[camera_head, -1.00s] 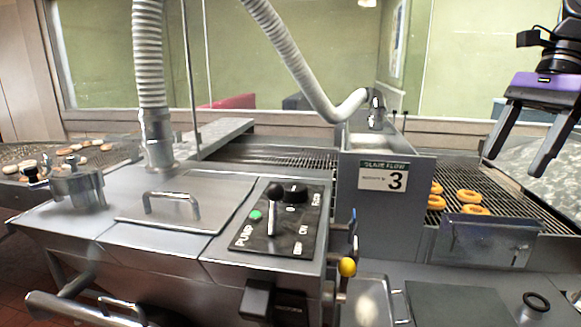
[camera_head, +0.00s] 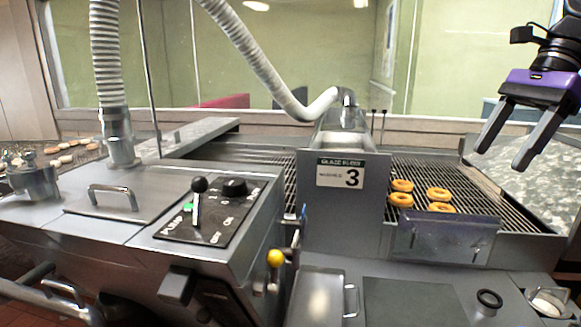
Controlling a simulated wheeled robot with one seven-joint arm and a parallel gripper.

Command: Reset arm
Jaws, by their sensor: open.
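My gripper (camera_head: 506,151) hangs at the upper right of the head view, purple and black with grey fingers. Its two fingers are spread apart with nothing between them. It is in the air in front of the window, above the right side of the conveyor, and touches nothing that I can see. Most of my arm is outside the frame.
Several doughnuts (camera_head: 438,193) lie on the wire conveyor (camera_head: 480,200) below left of my gripper. A glaze hopper (camera_head: 341,178) marked 3 stands left of them. A control panel (camera_head: 211,215) with a black-knobbed lever sits further left, beside a yellow-knobbed lever (camera_head: 275,258).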

